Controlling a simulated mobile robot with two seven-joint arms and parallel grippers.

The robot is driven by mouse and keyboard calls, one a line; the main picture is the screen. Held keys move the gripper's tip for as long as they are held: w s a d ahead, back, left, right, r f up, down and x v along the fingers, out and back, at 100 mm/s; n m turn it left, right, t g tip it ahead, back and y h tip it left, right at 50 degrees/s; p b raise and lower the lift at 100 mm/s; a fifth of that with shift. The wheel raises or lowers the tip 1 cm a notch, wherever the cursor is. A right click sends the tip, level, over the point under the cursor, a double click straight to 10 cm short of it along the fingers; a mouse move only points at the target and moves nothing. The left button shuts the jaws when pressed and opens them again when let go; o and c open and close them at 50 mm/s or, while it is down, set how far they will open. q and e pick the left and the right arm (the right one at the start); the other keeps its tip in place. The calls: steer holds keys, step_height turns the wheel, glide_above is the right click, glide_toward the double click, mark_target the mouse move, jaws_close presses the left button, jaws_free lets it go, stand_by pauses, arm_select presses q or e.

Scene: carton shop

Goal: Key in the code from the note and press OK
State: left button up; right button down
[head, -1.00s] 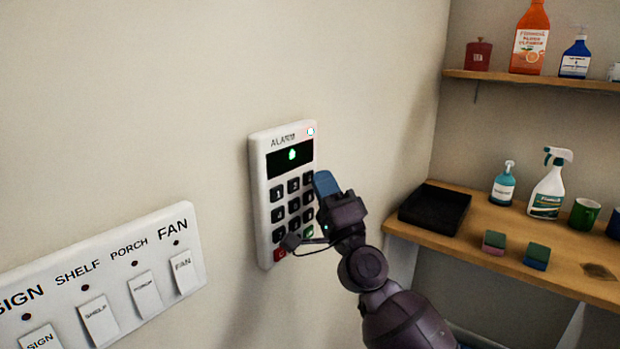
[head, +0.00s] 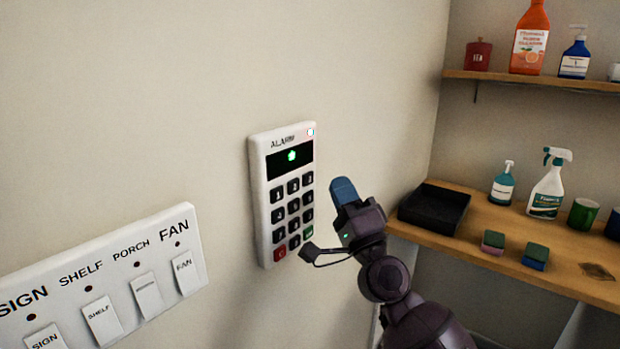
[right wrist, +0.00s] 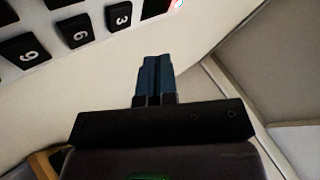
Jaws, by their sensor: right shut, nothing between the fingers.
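A white alarm keypad (head: 258,200) is fixed to the wall in the head view. Its dark display (head: 289,158) shows a small green mark, too blurred to read. Below it are dark number keys, with a red key (head: 280,252) at bottom left and a green key (head: 308,232) at bottom right. My right gripper (head: 343,190) is shut and empty, to the right of the keypad and apart from it. In the right wrist view its blue fingertips (right wrist: 155,75) are together, with the 3 key (right wrist: 118,15) and 6 key (right wrist: 78,30) at upper left. No note is visible. My left gripper is out of view.
A switch panel (head: 95,270) labelled SIGN, SHELF, PORCH and FAN is on the wall at lower left. At right, a wooden shelf (head: 480,225) holds a black tray (head: 434,208), bottles, sponges and a green cup (head: 583,214). The wall above the keypad is clear.

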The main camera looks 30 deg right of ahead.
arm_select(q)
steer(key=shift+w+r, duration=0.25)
arm_select(e)
steer(key=shift+s+d, duration=0.25)
steer(key=shift+s, duration=0.3)
steer(key=shift+s+d, duration=0.2)
steer(key=shift+s, duration=0.3)
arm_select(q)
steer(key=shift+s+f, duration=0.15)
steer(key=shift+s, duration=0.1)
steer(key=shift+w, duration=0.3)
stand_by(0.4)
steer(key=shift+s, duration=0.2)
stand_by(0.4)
